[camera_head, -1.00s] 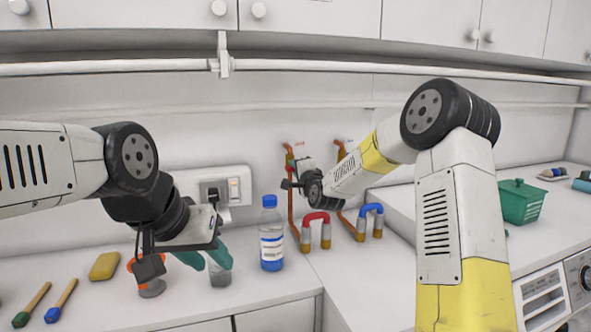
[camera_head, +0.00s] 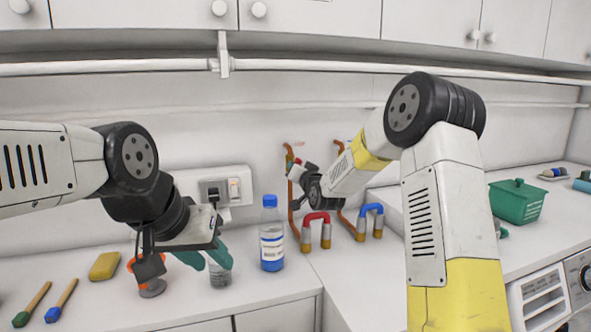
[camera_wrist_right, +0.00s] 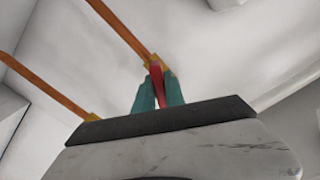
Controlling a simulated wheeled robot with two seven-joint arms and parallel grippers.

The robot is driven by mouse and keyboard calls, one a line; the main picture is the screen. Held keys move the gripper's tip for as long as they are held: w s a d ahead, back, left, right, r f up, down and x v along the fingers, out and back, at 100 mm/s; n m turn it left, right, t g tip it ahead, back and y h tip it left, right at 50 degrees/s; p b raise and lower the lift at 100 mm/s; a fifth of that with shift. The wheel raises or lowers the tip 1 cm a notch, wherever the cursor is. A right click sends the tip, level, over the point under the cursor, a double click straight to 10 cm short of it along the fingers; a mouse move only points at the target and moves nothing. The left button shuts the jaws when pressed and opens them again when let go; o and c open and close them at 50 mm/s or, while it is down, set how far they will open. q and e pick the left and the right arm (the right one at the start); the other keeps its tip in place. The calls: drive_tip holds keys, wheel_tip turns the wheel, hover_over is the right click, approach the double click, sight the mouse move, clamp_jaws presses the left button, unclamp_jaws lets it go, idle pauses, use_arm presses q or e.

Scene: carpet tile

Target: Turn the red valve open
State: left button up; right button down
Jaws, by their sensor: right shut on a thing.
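The red valve handle (camera_wrist_right: 157,80) shows in the right wrist view between the teal fingers of my right gripper (camera_wrist_right: 158,92), which is shut on it. The handle meets a brass-coloured fitting on a copper pipe (camera_wrist_right: 122,28). In the head view a small red part (camera_head: 297,161) shows at my right gripper (camera_head: 292,168), in front of the wall pipes; my wrist hides part of it. My left gripper (camera_head: 212,262) hangs over the counter at left, its teal fingers apart with nothing seen between them.
A blue-capped bottle (camera_head: 271,240) stands between the arms. Red (camera_head: 316,217) and blue (camera_head: 370,209) U-shaped pieces stand below my right wrist. A yellow sponge (camera_head: 104,266) and two brushes lie at left; a green basket (camera_head: 517,202) is at right.

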drive_tip(key=n, duration=0.5)
drive_tip(key=shift+n, duration=0.4)
idle(0.3)
drive_tip(key=c, duration=1.4)
unclamp_jaws()
drive_tip(key=v, duration=0.7)
drive_tip(key=shift+s, duration=0.35)
drive_tip(key=shift+d, duration=0.1)
